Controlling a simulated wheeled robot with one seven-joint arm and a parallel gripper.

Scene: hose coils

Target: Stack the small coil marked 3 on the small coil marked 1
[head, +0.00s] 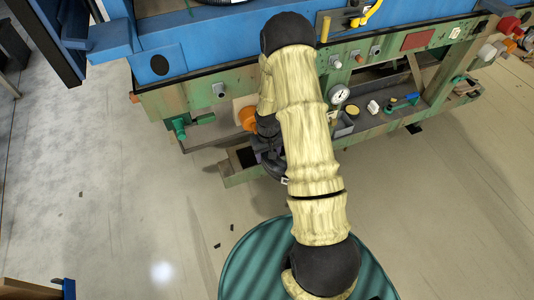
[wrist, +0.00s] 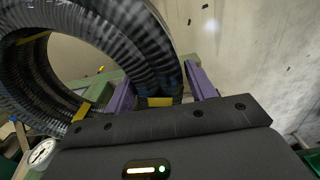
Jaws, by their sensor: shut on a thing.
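A black ribbed hose coil (wrist: 140,42) with yellow bands fills the upper left of the wrist view. My gripper (wrist: 162,88) has its two purple fingers on either side of the coil's near rim, by a yellow band, and is shut on it. The coil's number does not show, so I cannot tell which coil it is. In the head view my arm covers most of the gripper and the held coil. I cannot make out a second coil for certain.
A green, worn bench frame (head: 230,90) with valves, knobs and a gauge (head: 339,94) runs below a blue structure (head: 215,45). The gauge also shows in the wrist view (wrist: 42,152). Orange and red fittings stick out of the frame. The concrete floor (head: 90,190) at left is mostly clear.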

